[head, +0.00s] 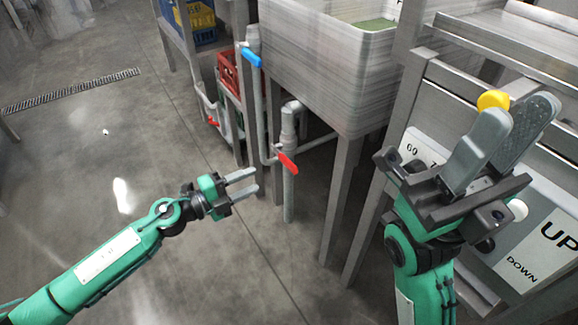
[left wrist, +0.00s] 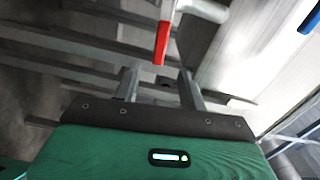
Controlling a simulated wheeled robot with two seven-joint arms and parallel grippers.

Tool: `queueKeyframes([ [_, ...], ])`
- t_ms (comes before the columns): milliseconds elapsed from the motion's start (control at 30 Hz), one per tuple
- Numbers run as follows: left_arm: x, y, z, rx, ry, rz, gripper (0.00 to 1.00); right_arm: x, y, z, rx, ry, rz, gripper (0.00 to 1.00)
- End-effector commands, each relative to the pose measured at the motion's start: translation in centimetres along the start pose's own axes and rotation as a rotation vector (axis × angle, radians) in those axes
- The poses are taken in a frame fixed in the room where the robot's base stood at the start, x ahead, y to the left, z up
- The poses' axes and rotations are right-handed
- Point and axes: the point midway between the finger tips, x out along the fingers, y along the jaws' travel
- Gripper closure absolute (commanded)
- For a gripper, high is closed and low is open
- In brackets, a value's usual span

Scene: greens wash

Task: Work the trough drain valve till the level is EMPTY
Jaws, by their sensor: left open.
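The steel trough (head: 335,70) stands at the top centre, with something green (head: 375,23) inside near its far corner. Below it, a grey drain pipe carries a valve with a red lever (head: 287,162), tilted down to the right. My left gripper (head: 256,181) is open and empty, to the left of and slightly below the red lever, apart from it. In the left wrist view the red lever (left wrist: 162,43) shows beyond and between the open fingers (left wrist: 159,83). My right gripper (head: 520,108) is raised at the right, in front of a panel; the gap between its fingers is unclear.
A blue lever (head: 251,57) sits on an upright pipe left of the trough. A smaller red lever (head: 212,121) is further left. An UP/DOWN panel (head: 545,245) is at right.

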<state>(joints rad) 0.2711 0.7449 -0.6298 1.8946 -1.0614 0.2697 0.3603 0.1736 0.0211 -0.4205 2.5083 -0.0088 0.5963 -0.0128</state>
Motion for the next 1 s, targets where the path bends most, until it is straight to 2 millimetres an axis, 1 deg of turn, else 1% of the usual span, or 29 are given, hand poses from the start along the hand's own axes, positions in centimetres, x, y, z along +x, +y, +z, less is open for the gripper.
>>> queueKeyframes([
  [33, 0.8, -0.1, 0.0, 0.003, 0.002, -0.003, 0.58, -0.1, -0.1, 0.0, 0.002, 0.001, -0.001, 0.67],
  [500, 8.2, -0.1, -0.2, 0.0, 0.005, -0.003, 0.58, 0.0, -0.5, 0.0, 0.014, 0.012, -0.006, 0.67],
  [633, 10.0, -0.1, -0.1, 0.002, 0.004, -0.004, 0.58, 0.1, -0.6, 0.0, 0.016, 0.012, -0.008, 0.67],
  [800, 11.5, -0.1, -0.1, 0.0, 0.003, -0.002, 0.58, 0.4, -0.7, 0.0, 0.019, 0.022, -0.016, 0.67],
  [1000, 12.1, -0.1, -0.2, -0.001, 0.003, -0.002, 0.58, 0.5, -0.8, -0.1, 0.021, 0.024, -0.016, 0.67],
])
